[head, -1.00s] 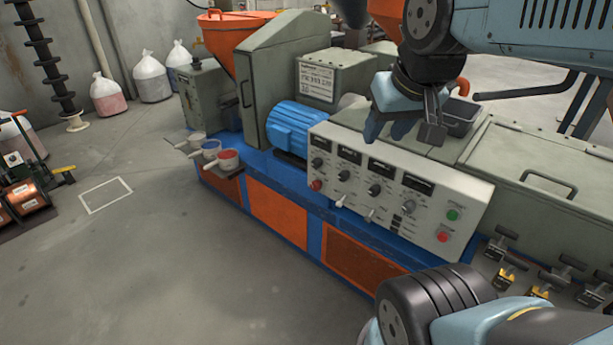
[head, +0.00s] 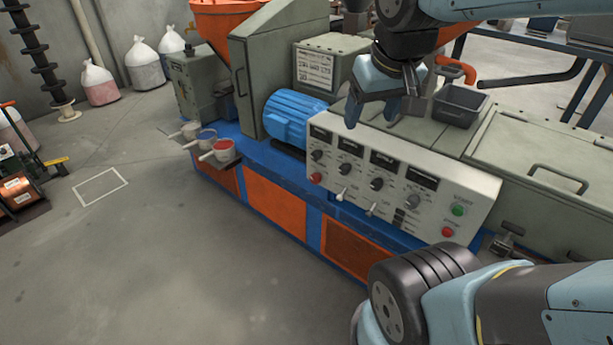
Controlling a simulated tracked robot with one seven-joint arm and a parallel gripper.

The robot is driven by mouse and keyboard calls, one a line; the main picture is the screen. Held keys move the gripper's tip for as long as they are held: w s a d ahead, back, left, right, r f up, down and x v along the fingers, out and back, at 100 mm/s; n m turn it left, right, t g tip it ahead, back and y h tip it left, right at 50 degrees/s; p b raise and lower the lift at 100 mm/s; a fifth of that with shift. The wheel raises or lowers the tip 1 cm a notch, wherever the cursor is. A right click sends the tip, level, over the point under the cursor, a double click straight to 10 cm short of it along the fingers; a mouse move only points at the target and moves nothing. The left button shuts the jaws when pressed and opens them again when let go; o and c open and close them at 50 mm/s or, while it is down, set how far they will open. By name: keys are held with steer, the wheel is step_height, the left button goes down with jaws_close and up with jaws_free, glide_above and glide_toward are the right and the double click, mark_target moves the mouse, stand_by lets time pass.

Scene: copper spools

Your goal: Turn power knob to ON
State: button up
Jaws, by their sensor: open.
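The white control panel (head: 335,145) on the front of the machine carries a row of knobs under dark displays. There are three black knobs, a left one (head: 316,155), a second (head: 344,168) and a third (head: 376,184), and a greyer knob (head: 412,201) at the right. The labels are too small to read, so I cannot tell which is the power knob or how it is set. My gripper (head: 372,122) is open, pointing down with nothing visible between its fingers. It appears just above the panel's upper edge, apart from the knobs.
The panel also has a green button (head: 458,210), a red button (head: 447,232), another red one (head: 315,178) and small levers (head: 342,193). A blue motor (head: 290,118) sits left of the panel. A dark bin (head: 460,106) stands behind. Floor (head: 150,250) in front is clear.

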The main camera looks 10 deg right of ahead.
steer(key=w+a+f+n+g+h, duration=0.2)
steer(key=w+f+n+g+h, duration=0.55)
steer(key=w+f, duration=1.15)
steer(key=n+t+h, duration=0.7)
steer(key=n+t, duration=0.6)
steer(key=n, duration=0.4)
glide_toward(313, 181)
steer(key=x, duration=0.8)
steer(key=shift+w+d, duration=0.2)
steer(key=shift+d, duration=0.1)
steer(key=shift+c, duration=0.2)
